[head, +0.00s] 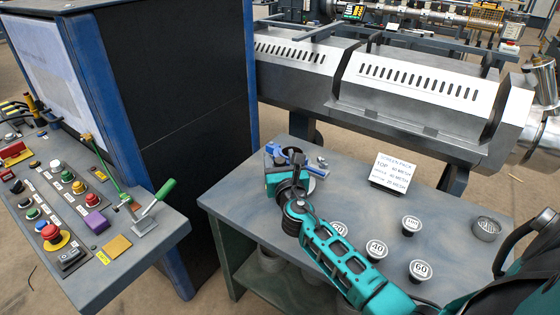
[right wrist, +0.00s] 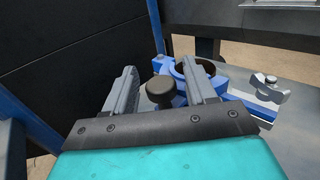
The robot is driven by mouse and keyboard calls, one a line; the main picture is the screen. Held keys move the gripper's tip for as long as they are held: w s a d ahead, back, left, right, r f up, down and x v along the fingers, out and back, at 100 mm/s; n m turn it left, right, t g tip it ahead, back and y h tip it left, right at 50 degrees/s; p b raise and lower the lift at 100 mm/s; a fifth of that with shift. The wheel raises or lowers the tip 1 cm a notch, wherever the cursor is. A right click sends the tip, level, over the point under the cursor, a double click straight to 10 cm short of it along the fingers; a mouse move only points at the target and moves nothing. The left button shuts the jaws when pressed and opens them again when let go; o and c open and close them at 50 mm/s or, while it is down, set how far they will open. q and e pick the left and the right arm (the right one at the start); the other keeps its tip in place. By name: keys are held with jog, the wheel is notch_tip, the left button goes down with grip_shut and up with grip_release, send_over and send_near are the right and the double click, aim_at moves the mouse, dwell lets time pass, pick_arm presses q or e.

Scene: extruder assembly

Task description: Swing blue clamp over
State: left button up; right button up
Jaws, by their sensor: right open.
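The blue clamp (head: 295,157) is at the back left corner of the grey table. I cannot tell whether a finger touches the knob. In the head view the gripper (head: 277,168) is partly hidden by its own wrist. My left gripper is not in view.
A sign (head: 392,172) stands on the table (head: 240,205), with several numbered dark pucks, including one marked 60 (head: 421,270), and a round metal cup (head: 486,229). A tall blue-black cabinet (head: 170,100) rises left of the clamp. The extruder barrel housing (head: 400,115) lies behind. A control panel (head: 110,265) is at left.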

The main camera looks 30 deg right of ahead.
jog(key=shift+c, duration=0.3)
grip_shut()
dwell(0.3)
